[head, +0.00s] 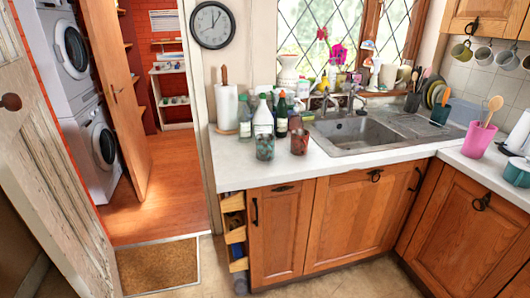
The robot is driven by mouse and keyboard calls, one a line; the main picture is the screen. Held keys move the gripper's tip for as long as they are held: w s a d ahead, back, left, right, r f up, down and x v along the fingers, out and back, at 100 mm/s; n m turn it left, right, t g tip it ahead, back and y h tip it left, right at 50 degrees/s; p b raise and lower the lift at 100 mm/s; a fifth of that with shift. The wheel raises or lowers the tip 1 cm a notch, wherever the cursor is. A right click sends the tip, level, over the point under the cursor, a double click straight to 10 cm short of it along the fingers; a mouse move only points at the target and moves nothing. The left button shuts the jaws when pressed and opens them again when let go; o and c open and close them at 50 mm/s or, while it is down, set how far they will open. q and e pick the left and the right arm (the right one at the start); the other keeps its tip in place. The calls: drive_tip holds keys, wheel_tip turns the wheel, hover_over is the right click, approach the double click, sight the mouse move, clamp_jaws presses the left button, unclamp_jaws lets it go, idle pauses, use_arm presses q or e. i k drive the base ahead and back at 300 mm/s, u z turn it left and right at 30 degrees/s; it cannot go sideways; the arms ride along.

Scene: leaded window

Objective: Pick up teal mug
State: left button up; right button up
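A speckled, teal-grey mug-like cup (265,147) stands upright near the front left of the white worktop. A similar reddish-brown cup (299,141) stands just right of it, apart from it. A teal round vessel (517,172) also stands at the right edge of the view, partly cut off; I cannot tell whether it is a mug. Neither of my grippers shows in the head view.
Several bottles (263,118) and a paper towel roll (228,106) stand behind the cups. The sink (352,135) is to their right. A pink utensil pot (478,140) stands on the right worktop. The worktop's front edge (275,183) is clear. Floor is open before the cabinets.

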sight(265, 142)
drive_tip(key=z, duration=0.7)
drive_tip(key=i, duration=0.6)
drive_tip(key=u, duration=1.7)
